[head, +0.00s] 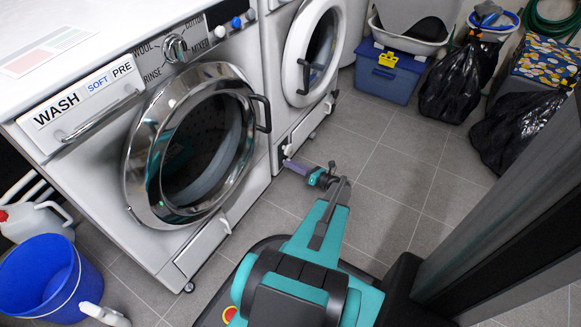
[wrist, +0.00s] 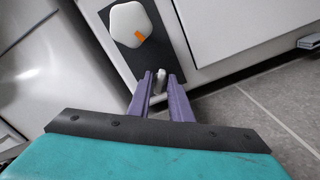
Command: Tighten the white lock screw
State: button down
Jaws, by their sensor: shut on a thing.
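The white lock screw (wrist: 160,77) shows small and pale between the two purple fingers of my gripper (wrist: 158,84) in the wrist view. The fingers are shut on it from both sides, and they hide part of it. It sits at the lower end of a dark plate (wrist: 118,48), below a white knob (wrist: 131,24) with an orange mark. In the head view my gripper (head: 287,162) reaches to the lower front of the second washing machine (head: 267,78), near its left corner. The screw itself is too small to make out there.
The near washing machine (head: 80,140) stands left, its round chrome-rimmed door (head: 140,185) closed or nearly so. A blue bucket (head: 82,290) and a white jug (head: 38,222) are at lower left. A blue box (head: 385,82) and black bags (head: 448,90) stand behind. The tiled floor (head: 395,180) is clear.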

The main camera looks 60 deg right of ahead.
jog(key=shift+d+r, duration=0.15)
jog(key=shift+r, duration=0.1)
jog(key=c, duration=1.8)
grip_release()
jog(key=shift+c, duration=0.2)
jog(key=shift+f, duration=0.1)
jog(key=shift+s, duration=0.15)
jog(key=s+p, duration=0.5)
jog(key=s, duration=0.8)
jog(key=shift+s, duration=0.3)
